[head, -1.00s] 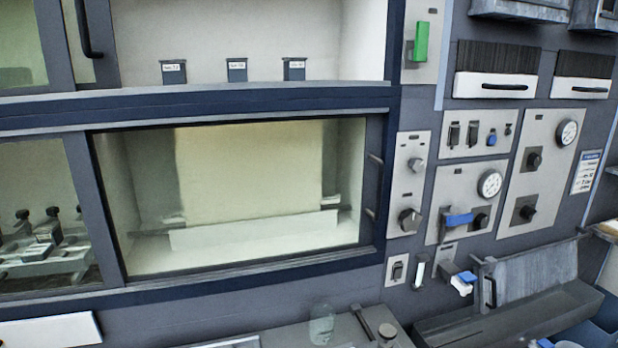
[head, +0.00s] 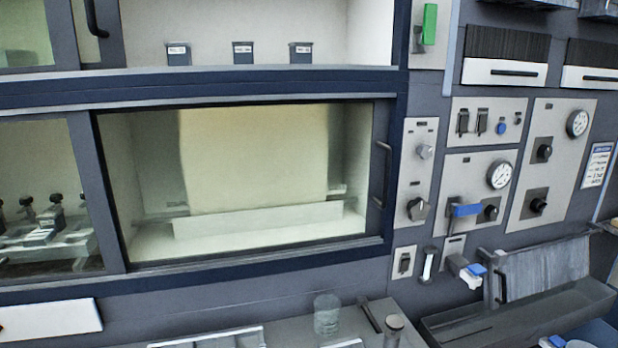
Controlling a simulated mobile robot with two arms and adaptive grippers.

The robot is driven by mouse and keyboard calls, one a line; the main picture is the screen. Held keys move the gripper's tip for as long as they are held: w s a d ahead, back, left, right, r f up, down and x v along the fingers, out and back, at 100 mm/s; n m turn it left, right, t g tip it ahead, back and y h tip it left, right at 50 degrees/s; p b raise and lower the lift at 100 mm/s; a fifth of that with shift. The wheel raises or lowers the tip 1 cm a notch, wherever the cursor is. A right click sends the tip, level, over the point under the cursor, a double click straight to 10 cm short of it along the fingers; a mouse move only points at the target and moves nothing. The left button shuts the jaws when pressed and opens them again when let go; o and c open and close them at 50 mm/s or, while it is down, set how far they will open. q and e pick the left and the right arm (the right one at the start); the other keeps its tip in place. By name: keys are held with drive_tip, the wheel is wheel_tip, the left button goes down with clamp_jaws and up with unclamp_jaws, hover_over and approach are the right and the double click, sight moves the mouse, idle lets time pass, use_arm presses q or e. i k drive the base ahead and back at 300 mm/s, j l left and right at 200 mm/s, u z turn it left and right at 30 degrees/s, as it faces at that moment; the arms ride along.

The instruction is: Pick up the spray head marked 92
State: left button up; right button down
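I cannot make out a spray head marked 92. Three small dark containers stand on the upper shelf: the left one (head: 178,57), the middle one (head: 243,57) and the right one (head: 300,57). Each has a white label too small to read. Several dark-knobbed fittings (head: 50,215) sit on a light rack behind the glass at the lower left; no number is legible on them. Neither of my grippers is in view.
A framed glass window (head: 250,185) fills the middle. Control panels with knobs, a gauge (head: 500,175) and a blue lever (head: 465,210) are at right. A clear beaker (head: 326,316) stands on the counter below. A grey trough (head: 520,320) is at lower right.

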sight(300, 52)
drive_tip(key=u, duration=1.6)
drive_tip(key=k+l+z, duration=0.15)
drive_tip(key=z, duration=2.15)
drive_tip(key=i+l, duration=0.1)
drive_tip(key=l, duration=0.35)
drive_tip(key=i+l+z, duration=0.15)
drive_tip(key=l, duration=0.7)
drive_tip(key=i+l+z, duration=0.1)
drive_tip(key=l, duration=0.3)
drive_tip(key=u, duration=2.05)
drive_tip(key=i+l, duration=0.05)
drive_tip(key=l, duration=0.05)
